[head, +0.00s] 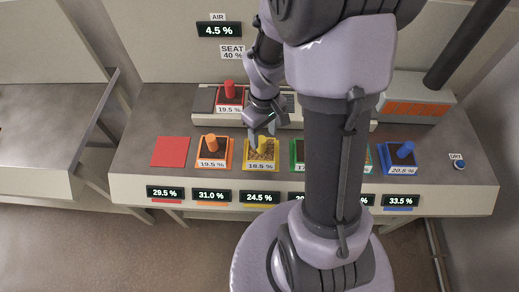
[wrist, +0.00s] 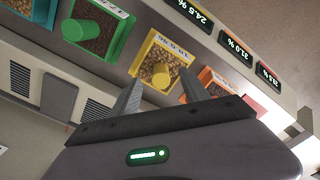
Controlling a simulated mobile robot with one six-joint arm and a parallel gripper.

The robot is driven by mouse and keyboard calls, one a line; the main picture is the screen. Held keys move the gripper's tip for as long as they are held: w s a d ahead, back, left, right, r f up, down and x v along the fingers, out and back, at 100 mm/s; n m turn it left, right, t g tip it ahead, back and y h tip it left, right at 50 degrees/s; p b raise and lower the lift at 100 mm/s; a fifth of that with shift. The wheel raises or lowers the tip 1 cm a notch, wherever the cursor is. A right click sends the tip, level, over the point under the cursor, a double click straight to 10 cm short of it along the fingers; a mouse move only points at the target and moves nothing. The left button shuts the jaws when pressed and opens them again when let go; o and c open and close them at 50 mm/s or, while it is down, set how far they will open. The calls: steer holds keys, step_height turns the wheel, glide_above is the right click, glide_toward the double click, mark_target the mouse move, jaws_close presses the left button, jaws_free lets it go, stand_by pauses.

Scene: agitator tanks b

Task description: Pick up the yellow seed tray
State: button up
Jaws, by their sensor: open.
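The yellow seed tray (head: 262,146) sits in the row on the bench, full of light brown seed, with an upright yellow knob and an 18.5 % label. It also shows in the wrist view, where its knob (wrist: 161,76) appears just beyond and between my fingertips. My gripper (head: 262,131) is open and empty, pointing down at the knob from just above. In the wrist view the two fingers of my gripper (wrist: 160,86) are spread apart; contact with the knob cannot be told.
An orange tray (head: 212,146) stands close on the left and a green tray (head: 297,150) close on the right, partly hidden by my arm. A blue tray (head: 401,152) is farther right. A red tray (head: 231,92) sits behind on a grey unit. The red square (head: 170,152) is bare.

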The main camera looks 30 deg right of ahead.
mark_target(262, 140)
steer(key=f, duration=0.1)
steer(key=f+b, duration=0.1)
steer(key=f, duration=0.1)
steer(key=w+f+b, duration=0.1)
steer(key=f, duration=0.1)
steer(key=shift+f, duration=0.2)
steer(key=shift+s+r, duration=0.1)
steer(key=shift+r, duration=0.05)
steer(key=shift+c, duration=0.2)
jaws_close()
stand_by(0.7)
